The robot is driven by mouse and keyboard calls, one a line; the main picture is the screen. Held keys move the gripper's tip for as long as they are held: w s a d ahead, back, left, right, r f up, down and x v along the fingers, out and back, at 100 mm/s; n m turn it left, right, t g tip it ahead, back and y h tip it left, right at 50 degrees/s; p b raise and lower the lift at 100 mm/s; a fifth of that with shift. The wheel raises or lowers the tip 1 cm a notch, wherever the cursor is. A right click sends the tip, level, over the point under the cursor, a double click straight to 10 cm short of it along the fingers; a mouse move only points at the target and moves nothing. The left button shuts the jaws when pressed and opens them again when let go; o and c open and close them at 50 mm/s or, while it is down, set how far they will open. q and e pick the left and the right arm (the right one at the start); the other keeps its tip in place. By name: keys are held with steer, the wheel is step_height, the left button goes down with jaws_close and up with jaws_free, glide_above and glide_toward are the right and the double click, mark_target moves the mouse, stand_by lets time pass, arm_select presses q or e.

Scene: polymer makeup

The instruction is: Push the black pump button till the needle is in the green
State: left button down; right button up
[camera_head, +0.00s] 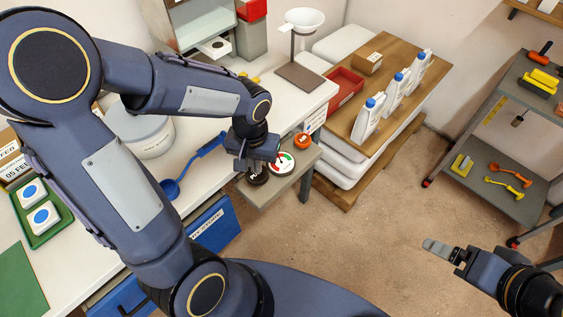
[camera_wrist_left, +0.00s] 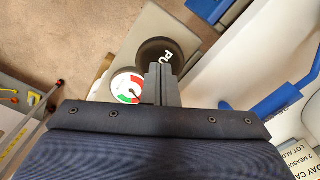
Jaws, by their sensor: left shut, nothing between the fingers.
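The black pump button (camera_head: 257,178) sits on a grey stand at the end of the white bench, partly hidden under my left gripper (camera_head: 258,163). In the left wrist view the round black button (camera_wrist_left: 156,50) has white letters. My left gripper's fingers (camera_wrist_left: 163,82) are together and empty, over the button's near edge; I cannot tell whether they touch it. The white gauge (camera_head: 284,163) with red and green sectors is beside the button; it also shows in the left wrist view (camera_wrist_left: 127,86). Its needle is too small to read surely. My right gripper (camera_head: 440,248) is far off at lower right.
An orange-red knob (camera_head: 302,141) is beside the gauge. A blue ladle (camera_head: 192,165) lies on the bench to the left. A wooden-topped stack with white bottles (camera_head: 368,118) stands to the right. Open floor (camera_head: 340,240) lies in front of the grey stand.

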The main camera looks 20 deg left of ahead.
arm_select(q)
steer(key=shift+f, duration=0.1)
stand_by(0.3)
steer(key=shift+f+b, duration=1.7)
steer(key=shift+f, duration=0.2)
steer(key=shift+r, duration=0.1)
step_height(320, 180, up, 4)
steer(key=p, duration=0.3)
